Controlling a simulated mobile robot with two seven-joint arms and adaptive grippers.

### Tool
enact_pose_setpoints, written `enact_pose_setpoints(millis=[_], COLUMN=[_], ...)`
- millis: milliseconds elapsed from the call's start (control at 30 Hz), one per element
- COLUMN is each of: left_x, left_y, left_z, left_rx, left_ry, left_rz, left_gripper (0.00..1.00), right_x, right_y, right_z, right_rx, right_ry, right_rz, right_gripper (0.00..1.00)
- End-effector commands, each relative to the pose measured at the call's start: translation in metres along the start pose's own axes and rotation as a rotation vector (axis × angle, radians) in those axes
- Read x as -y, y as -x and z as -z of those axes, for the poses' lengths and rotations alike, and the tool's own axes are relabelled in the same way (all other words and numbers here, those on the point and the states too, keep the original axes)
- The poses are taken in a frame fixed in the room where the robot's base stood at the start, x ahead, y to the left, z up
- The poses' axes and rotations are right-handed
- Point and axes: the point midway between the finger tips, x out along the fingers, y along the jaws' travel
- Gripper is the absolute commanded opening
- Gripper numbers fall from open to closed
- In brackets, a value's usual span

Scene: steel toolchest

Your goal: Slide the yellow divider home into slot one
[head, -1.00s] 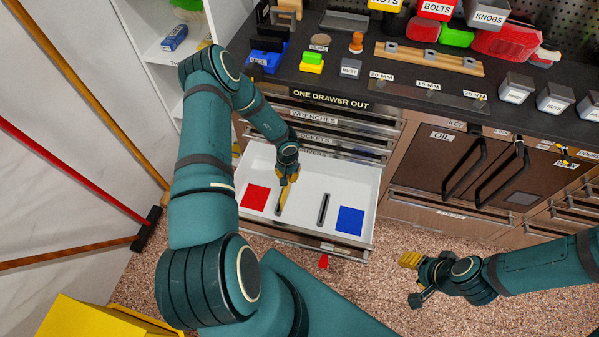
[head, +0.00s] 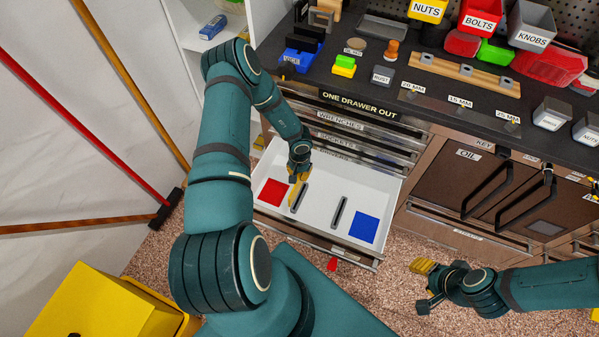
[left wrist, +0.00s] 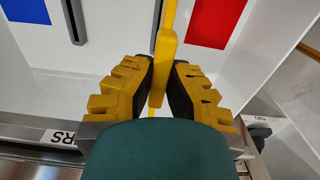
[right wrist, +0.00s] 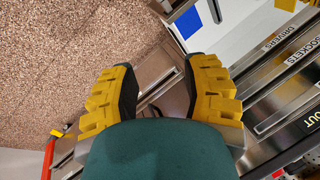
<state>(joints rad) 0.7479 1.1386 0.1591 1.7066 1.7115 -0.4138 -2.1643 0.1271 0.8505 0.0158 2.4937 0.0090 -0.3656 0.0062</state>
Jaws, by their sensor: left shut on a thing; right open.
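The yellow divider (head: 294,194) is upright in my left gripper (head: 298,177), over the open drawer (head: 320,178). In the left wrist view, the fingers close on both sides of the divider (left wrist: 163,58). The drawer floor has two dark slots. The left slot (head: 301,197) is beside the red square (head: 273,192), and the right slot (head: 339,212) is beside the blue square (head: 364,227). The divider is just left of the left slot in the head view; I cannot tell whether its lower edge touches the floor. My right gripper (head: 419,286) is open and empty, outside the drawer.
Shut drawers labelled wrenches and sockets (head: 340,122) are above the open one. The black worktop (head: 335,88) holds blocks, bins and a wooden rail (head: 465,77). A yellow bin (head: 110,310) stands lower left. Brooms lean on the left wall.

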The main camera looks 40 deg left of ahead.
Motion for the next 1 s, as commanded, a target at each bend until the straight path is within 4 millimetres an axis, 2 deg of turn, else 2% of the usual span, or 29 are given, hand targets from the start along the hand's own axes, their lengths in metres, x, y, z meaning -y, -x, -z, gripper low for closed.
enact_pose_setpoints(millis=[33, 500, 1000], left_x=[0.0, 0.0, 0.0], left_y=[-0.007, -0.048, -0.052], left_z=[0.0, 0.0, 0.0], left_rx=[0.001, 0.0, 0.0], left_ry=[0.0, 0.001, 0.0], left_rz=[0.0, 0.0, 0.0], left_gripper=[0.0, 0.0, 0.0], right_x=[-0.002, -0.011, -0.011], right_y=[-0.005, -0.028, -0.03], right_z=[-0.002, -0.013, -0.015], right_rx=[0.004, 0.027, 0.031], right_ry=[0.001, 0.008, 0.009], right_rz=[0.0, 0.003, 0.003], right_gripper=[0.47, 0.47, 0.47])
